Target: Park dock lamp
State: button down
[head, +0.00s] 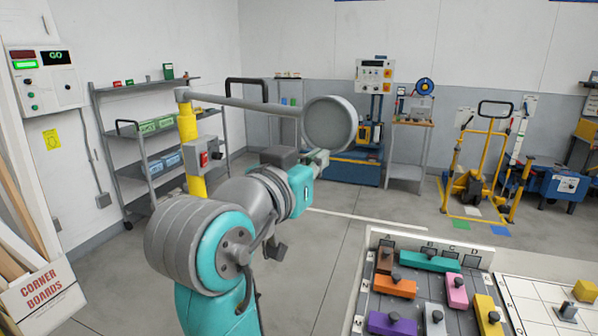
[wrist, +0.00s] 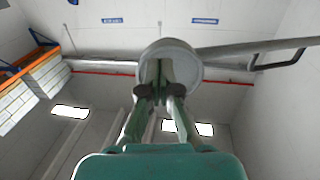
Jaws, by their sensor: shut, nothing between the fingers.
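The dock lamp's round grey head (head: 331,124) sits at the end of a long grey swing arm (head: 245,103), which runs out from a yellow post (head: 188,135). My gripper (head: 322,158) is just below the lamp head in the head view, its fingers small and partly covered by my wrist. In the wrist view the shut, empty fingers (wrist: 160,90) overlap the front of the lamp head (wrist: 168,50), with the lamp arm (wrist: 250,48) going off to the right. I cannot tell whether the fingertips touch the lamp.
A grey box with a red switch (head: 207,154) is on the yellow post. A shelf cart (head: 150,160) stands behind it. A tray of coloured blocks (head: 425,246) is at lower right. The middle floor is open.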

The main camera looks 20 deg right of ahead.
jog(key=shift+x, duration=1.5)
jog(key=s+d+x, duration=0.1)
jog(key=x, duration=1.1)
jog(key=s+d+x, duration=0.1)
jog(key=x, duration=1.2)
jog(key=shift+s+d, duration=0.25)
jog(key=shift+f, duration=0.1)
